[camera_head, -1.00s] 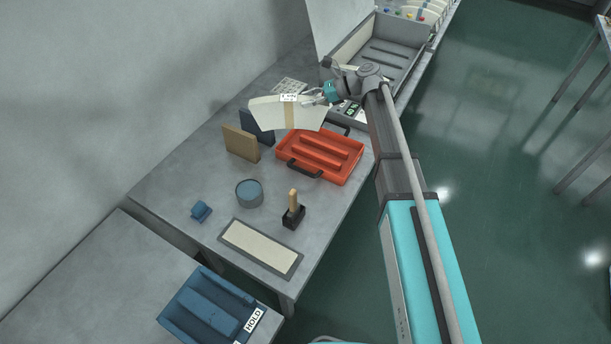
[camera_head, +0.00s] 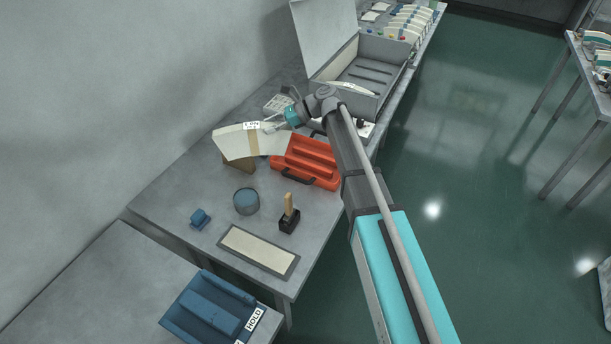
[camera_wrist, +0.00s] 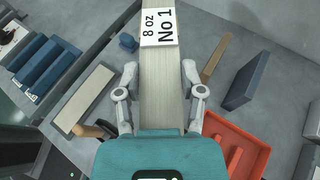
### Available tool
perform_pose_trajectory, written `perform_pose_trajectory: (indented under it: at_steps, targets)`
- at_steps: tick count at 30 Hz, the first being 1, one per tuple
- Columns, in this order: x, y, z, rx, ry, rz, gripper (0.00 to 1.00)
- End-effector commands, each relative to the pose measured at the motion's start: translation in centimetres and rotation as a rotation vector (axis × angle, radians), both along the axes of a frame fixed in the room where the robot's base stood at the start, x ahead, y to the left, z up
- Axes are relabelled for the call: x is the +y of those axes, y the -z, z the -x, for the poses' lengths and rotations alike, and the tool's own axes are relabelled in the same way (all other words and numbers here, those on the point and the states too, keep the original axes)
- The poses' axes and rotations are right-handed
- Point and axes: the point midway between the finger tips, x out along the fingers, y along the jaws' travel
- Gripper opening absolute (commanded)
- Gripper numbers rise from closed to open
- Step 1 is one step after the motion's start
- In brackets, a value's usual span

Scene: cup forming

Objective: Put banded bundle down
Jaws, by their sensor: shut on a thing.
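The banded bundle (camera_head: 233,143) is a curved stack of cream paper blanks with a tan band and a white label. In the wrist view the bundle (camera_wrist: 162,85) runs between the two fingers, and its label reads "8 oz No 1". My gripper (camera_head: 272,127) is shut on the bundle at its right part. In the wrist view my gripper (camera_wrist: 160,95) has one finger along each side of it. The bundle is held above the table, over the tan block and the left side of the orange tray.
The orange tray (camera_head: 306,181) stands on the grey table (camera_head: 190,185). Nearby are a tan block (camera_head: 238,165), a round blue tin (camera_head: 246,213), a stamp (camera_head: 289,222), a small blue object (camera_head: 200,218) and a cream pad (camera_head: 259,250). A blue HOLD tray (camera_head: 205,312) is front left.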

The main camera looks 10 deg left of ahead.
Motion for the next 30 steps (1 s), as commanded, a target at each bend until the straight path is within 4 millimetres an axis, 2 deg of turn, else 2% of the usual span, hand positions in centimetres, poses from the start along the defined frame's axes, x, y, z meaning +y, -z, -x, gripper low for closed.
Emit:
perform_pose_trajectory:
  at_steps: [8,14,20,30]
  targets:
    - [-1.0,0.1,-0.5,0.000,0.019,-0.002,0.00]
    - [-3.6,0.6,-1.8,0.000,0.078,-0.002,0.00]
    - [-8.6,1.5,-4.0,0.001,0.189,-0.001,0.00]
    - [-19.6,3.2,-7.4,0.000,0.423,-0.001,0.00]
